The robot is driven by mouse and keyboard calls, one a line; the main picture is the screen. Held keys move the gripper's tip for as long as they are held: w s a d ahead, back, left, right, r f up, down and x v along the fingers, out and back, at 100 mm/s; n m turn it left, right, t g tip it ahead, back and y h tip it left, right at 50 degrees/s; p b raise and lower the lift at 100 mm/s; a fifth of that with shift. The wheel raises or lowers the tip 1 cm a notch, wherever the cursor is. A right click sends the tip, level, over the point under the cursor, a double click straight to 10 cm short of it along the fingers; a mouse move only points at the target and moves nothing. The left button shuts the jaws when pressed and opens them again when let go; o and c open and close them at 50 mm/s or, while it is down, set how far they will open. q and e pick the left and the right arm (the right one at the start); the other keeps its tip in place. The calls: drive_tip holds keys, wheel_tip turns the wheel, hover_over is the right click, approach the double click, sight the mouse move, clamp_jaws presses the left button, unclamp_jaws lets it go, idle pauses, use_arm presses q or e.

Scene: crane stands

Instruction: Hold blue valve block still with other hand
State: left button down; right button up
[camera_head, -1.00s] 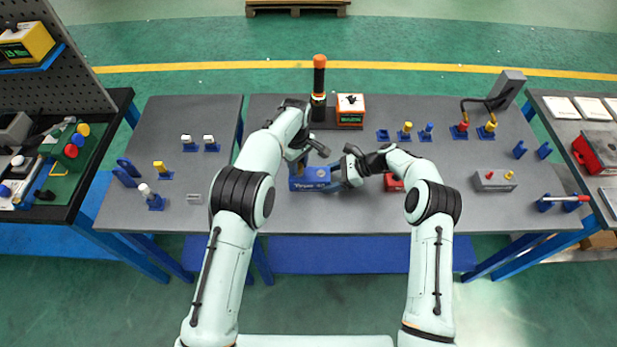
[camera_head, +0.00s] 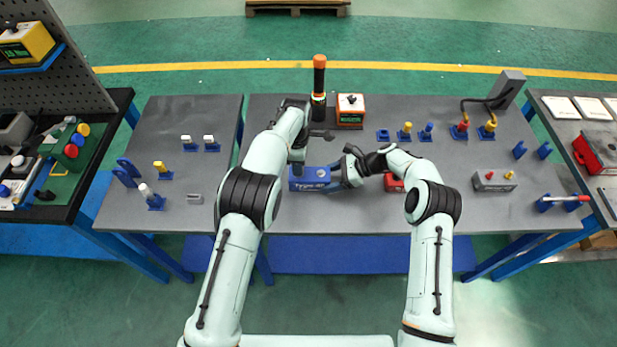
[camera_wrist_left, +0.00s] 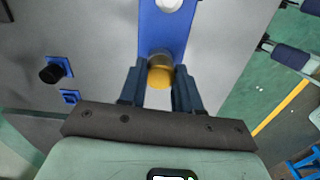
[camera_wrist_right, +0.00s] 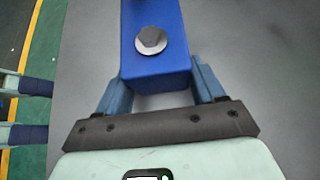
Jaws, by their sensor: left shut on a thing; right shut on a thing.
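The blue valve block (camera_head: 309,179) lies on the grey table at the middle front, with white lettering on its near face. In the right wrist view the block (camera_wrist_right: 155,68) has a hex bolt head on top. My right gripper (camera_head: 340,174) is shut on the block's right end, one finger along each side (camera_wrist_right: 160,92). My left gripper (camera_head: 297,163) is over the block's left end. In the left wrist view its fingers (camera_wrist_left: 160,88) are shut on a yellow round piece (camera_wrist_left: 160,74) at the block's end. The hand hides that piece in the head view.
A tall black tool with an orange top (camera_head: 319,85) and an orange-white box (camera_head: 350,110) stand behind the block. A red block (camera_head: 393,183) is partly hidden by my right arm. Several blue-based knobs and a grey block (camera_head: 494,181) are at the right.

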use_arm(q)
drive_tip(key=n, duration=0.2)
drive_tip(key=shift+w+r+n, duration=0.1)
drive_tip(key=shift+r+n, duration=0.1)
drive_tip(key=shift+n, duration=0.1)
drive_tip(key=n, duration=0.5)
drive_tip(key=c, duration=0.7)
unclamp_jaws()
drive_tip(key=shift+f, duration=0.15)
drive_tip(key=shift+c, duration=0.8)
